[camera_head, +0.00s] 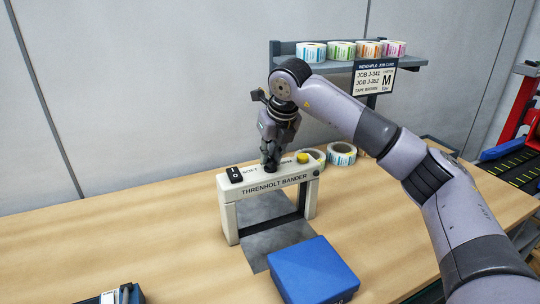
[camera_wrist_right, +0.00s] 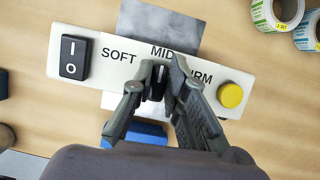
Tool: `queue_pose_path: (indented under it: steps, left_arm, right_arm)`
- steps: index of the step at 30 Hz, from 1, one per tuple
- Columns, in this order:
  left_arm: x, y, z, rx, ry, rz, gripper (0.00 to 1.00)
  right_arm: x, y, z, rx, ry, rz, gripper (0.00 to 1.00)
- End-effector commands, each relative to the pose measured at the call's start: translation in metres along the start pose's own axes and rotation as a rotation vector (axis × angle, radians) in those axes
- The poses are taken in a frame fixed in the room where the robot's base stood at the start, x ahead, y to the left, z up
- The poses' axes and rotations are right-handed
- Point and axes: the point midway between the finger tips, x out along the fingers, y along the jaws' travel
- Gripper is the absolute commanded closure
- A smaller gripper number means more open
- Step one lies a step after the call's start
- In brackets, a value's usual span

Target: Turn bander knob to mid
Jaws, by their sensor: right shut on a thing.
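The Threnholt bander (camera_head: 272,187) is a white arch on the wooden table, with a black rocker switch and a yellow button on top. My right gripper (camera_head: 269,165) comes down onto the bander's top from above. In the right wrist view the right gripper (camera_wrist_right: 158,88) is shut on the black bander knob (camera_wrist_right: 154,84), between SOFT and FIRM and just below MID. The fingers hide much of the knob and part of FIRM, so I cannot tell its exact pointing. My left gripper is not in view.
A blue box (camera_head: 313,270) stands in front of the bander. Label rolls (camera_head: 342,154) lie behind it to the right. A shelf (camera_head: 340,66) with several rolls and a job card (camera_head: 374,78) stands at the back. The table's left side is mostly clear.

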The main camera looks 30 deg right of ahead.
Motion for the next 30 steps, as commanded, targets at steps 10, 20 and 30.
queue_pose_path:
  steps: [10,20,30]
  left_arm:
    - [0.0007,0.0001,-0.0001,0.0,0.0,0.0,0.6]
    - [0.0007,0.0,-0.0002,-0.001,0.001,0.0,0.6]
    - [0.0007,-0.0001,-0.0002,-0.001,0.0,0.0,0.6]
  right_arm:
    - [-0.0009,-0.0002,0.0009,0.041,-0.003,-0.017,1.0]
    - [-0.001,-0.0003,0.001,0.04,-0.003,-0.017,0.83]
    - [-0.0003,-0.0003,0.0003,0.04,-0.001,-0.017,0.66]
